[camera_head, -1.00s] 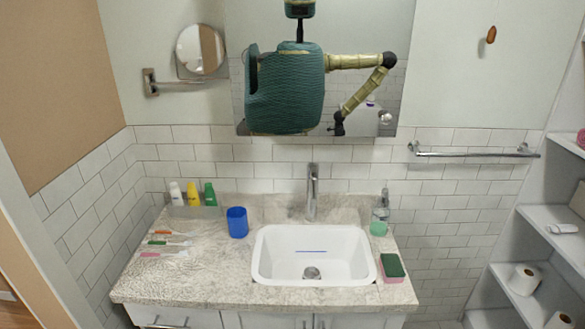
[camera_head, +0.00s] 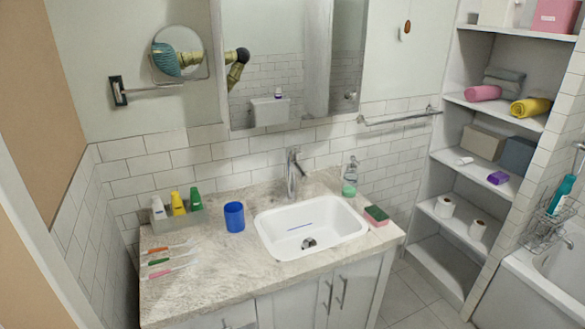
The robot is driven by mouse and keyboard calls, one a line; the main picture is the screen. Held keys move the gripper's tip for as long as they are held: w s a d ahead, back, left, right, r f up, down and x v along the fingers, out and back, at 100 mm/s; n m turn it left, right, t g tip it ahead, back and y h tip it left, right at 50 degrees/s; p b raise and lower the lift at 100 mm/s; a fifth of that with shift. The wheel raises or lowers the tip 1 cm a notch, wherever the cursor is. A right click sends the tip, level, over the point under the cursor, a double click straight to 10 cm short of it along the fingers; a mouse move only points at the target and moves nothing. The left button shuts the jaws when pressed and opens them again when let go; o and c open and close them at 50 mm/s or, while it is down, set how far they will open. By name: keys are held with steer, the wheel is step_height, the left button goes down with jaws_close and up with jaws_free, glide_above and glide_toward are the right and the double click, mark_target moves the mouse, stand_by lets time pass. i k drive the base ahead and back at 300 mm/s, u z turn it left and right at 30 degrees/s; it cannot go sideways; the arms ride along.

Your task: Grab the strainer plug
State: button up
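The strainer plug (camera_head: 309,243) is a small, round, dark metallic piece at the drain in the bottom of the white sink (camera_head: 262,238). It is too small to tell whether it sits loose or flush in the drain. My gripper does not show in the head view. Only part of my arm is reflected in the wall mirror, and the gripper is outside that reflection.
A chrome faucet (camera_head: 292,174) stands behind the sink. A blue cup (camera_head: 234,217), several toothbrushes and bottles are left of it. A soap dispenser (camera_head: 350,178) and a sponge (camera_head: 376,213) are right. Shelves (camera_head: 432,183) stand further right, before a bathtub (camera_head: 520,285).

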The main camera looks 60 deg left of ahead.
mark_target(310, 244)
steer(key=u, duration=2.55)
steer(key=i, duration=0.15)
steer(key=z, duration=0.35)
